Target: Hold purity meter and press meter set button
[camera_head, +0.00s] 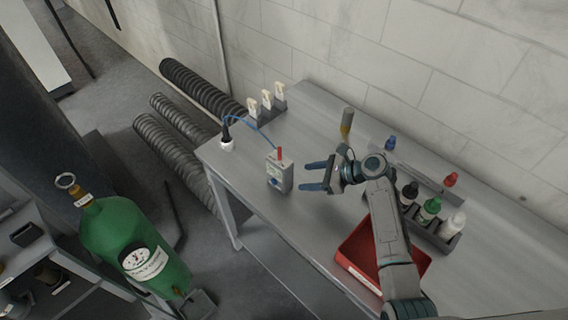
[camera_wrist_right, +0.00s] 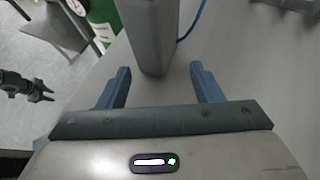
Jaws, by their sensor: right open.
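The purity meter (camera_head: 279,183), a small grey box with a screen, a blue spot on its front and a red piece on top, stands upright on the metal bench near its front left edge. A blue cable runs from it to a white-based fitting (camera_head: 227,144). My right gripper (camera_head: 304,176) is open just right of the meter, its two blue fingers pointing at it. In the right wrist view the meter (camera_wrist_right: 150,35) stands ahead, lined up with the gap between the fingers (camera_wrist_right: 160,75). Its button is hidden there. My left gripper (camera_wrist_right: 40,91) shows small at that view's left; its opening is unclear.
A red tray (camera_head: 355,262) lies partly under my right arm. A rack of bottles (camera_head: 431,209) stands to the right, and a yellow-grey tube (camera_head: 347,122) behind. White clips (camera_head: 266,98) stand at the back left. A green gas cylinder (camera_head: 135,245) is left of the bench (camera_head: 225,165).

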